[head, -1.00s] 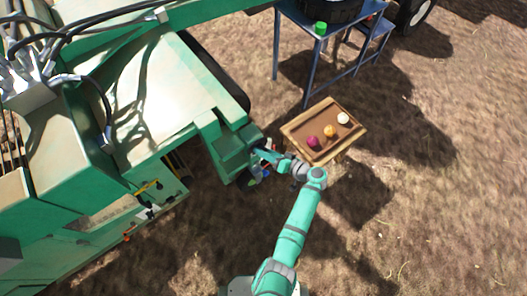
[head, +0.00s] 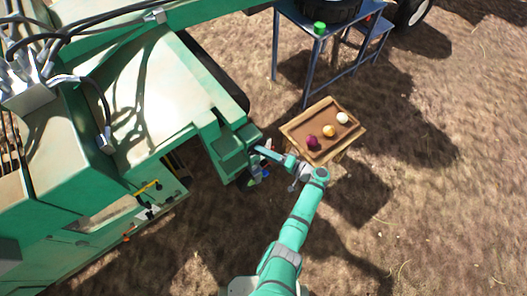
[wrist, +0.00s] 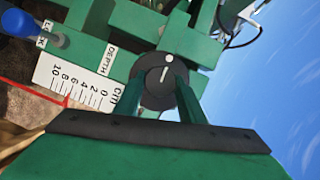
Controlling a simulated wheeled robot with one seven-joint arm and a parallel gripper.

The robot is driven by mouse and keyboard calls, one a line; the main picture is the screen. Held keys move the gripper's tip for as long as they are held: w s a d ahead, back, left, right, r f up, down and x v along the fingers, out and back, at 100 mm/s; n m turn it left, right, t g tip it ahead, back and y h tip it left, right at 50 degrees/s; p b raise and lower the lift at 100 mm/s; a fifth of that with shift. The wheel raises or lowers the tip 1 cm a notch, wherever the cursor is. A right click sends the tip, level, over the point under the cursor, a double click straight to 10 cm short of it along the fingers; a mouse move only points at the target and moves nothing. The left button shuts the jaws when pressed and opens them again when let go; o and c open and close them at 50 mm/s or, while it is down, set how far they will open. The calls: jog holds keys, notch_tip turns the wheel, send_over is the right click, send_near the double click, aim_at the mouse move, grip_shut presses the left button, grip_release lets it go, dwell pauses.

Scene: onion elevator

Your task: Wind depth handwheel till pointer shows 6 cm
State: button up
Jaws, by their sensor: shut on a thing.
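The depth handwheel (wrist: 157,72) is a dark round wheel with a pale line on its face and a light dot near its rim, in the wrist view. My gripper (wrist: 160,92) is shut on it, with one green finger on either side. The white depth scale (wrist: 83,80), marked 10 to 0 cm, is left of the wheel. A red pointer (wrist: 40,92) ends at the scale's middle ticks, around 4 to 6; the exact value is too small to read. In the head view my gripper (head: 267,154) is at the machine's corner, and the handwheel is not clearly visible.
A blue knob (wrist: 18,22) is left of the scale. The green machine (head: 135,100) fills the head view's left. A wooden tray (head: 300,126) with three onions stands close right of my gripper. A blue table (head: 290,12) stands behind. Open ground lies right.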

jog(key=o, duration=1)
jog(key=shift+o, duration=0.2)
jog(key=shift+d, duration=0.1)
jog(key=v, duration=1)
jog(key=shift+s+d, duration=0.25)
jog(key=shift+d, duration=0.05)
